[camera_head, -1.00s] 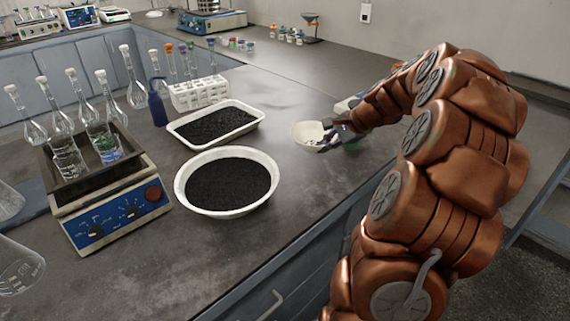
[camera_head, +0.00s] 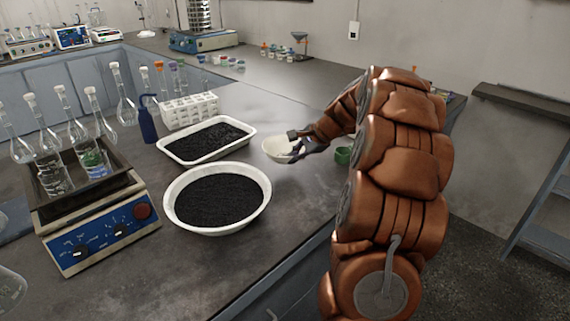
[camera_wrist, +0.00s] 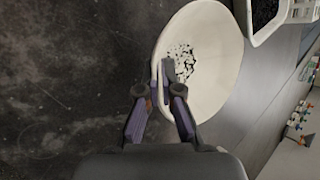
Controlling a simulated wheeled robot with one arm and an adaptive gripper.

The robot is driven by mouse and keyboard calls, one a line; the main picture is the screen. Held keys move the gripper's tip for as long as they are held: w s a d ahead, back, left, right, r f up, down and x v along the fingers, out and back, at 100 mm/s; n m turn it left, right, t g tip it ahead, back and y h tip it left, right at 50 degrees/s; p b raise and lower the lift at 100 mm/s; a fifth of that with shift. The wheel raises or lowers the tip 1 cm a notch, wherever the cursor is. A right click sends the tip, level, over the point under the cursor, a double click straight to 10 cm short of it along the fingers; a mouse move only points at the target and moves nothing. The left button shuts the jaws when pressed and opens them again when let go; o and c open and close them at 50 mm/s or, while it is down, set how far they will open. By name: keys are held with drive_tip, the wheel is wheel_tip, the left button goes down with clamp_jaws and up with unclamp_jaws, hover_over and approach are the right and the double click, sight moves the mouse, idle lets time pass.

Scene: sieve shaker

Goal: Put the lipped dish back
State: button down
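The lipped dish (camera_head: 277,148) is a small white bowl over the grey bench, right of the black-filled rectangular tray. In the wrist view the dish (camera_wrist: 222,65) shows a scatter of dark and pale grains inside. My gripper (camera_head: 295,145) is at the dish's right side in the head view. In the wrist view its fingertips (camera_wrist: 161,78) close on the near rim, one on each side of the wall. The height of the dish above the bench is hard to tell.
A rectangular tray (camera_head: 164,145) and a round white pan (camera_head: 262,205), both with black grains, lie left of the dish. A shaker with flasks (camera_head: 100,235) is at left. Bare bench (camera_head: 300,190) lies in front.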

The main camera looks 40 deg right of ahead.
sight(286, 163)
drive_tip(key=shift+w+a, duration=0.2)
drive_tip(key=shift+w, duration=0.4)
drive_tip(key=shift+w+a, duration=0.2)
drive_tip(key=shift+w, duration=0.35)
drive_tip(key=shift+w+a+f, duration=0.1)
drive_tip(key=shift+w+f, duration=0.05)
drive_tip(key=shift+f, duration=0.8)
drive_tip(key=shift+w+f, duration=0.1)
drive_tip(key=shift+f, duration=0.8)
drive_tip(key=shift+f, duration=0.15)
drive_tip(key=c, duration=1.3)
unclamp_jaws()
drive_tip(key=v, duration=1.2)
